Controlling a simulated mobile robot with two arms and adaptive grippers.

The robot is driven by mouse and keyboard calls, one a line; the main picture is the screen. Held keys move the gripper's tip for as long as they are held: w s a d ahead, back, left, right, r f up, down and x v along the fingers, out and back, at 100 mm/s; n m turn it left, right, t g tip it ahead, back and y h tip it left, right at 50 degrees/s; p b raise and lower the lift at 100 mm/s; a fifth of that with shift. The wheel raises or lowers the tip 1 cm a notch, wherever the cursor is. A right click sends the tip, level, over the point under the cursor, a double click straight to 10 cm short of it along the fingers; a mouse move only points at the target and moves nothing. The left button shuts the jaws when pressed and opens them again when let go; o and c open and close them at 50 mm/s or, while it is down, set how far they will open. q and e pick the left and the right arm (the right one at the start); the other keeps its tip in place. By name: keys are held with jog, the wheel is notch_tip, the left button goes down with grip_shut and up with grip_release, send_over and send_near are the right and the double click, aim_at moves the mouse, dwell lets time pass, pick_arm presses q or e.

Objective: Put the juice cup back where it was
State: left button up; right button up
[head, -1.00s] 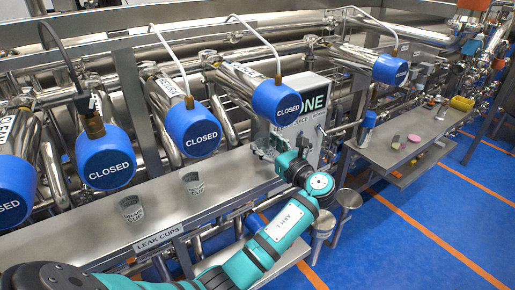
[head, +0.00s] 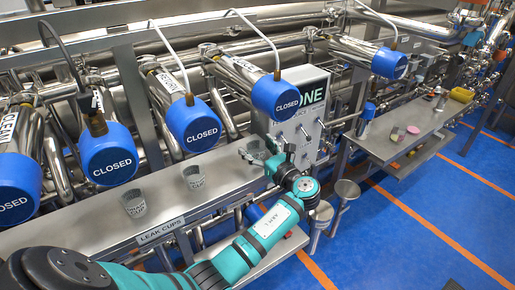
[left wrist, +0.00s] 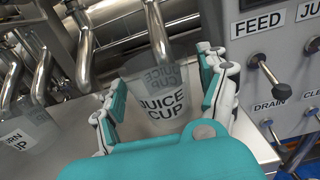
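The juice cup (head: 254,150) is a clear tapered cup at the right end of the steel shelf (head: 100,229). In the left wrist view the cup (left wrist: 163,105) reads "JUICE CUP" and is upright or slightly tilted. My left gripper (head: 262,152) has one finger on each side of the cup, seemingly touching its walls; it fills the left wrist view's lower middle (left wrist: 160,85). The fingers look shut on the cup. Whether its base touches the shelf I cannot tell. My right gripper is not in view.
Two similar clear cups stand left on the shelf, one nearer (head: 133,203) and one in the middle (head: 193,177). A "LEAK CUPS" label (head: 162,230) is on the front edge. Blue "CLOSED" caps (head: 275,98) hang above. A control box (head: 312,105) stands close right of the cup.

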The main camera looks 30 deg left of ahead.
pick_arm(q)
jog(key=shift+d, duration=0.2)
jog(key=b+v, duration=0.3)
jog(key=v, duration=0.8)
jog(key=shift+s+d+b, duration=0.15)
jog(key=shift+d+b, duration=0.2)
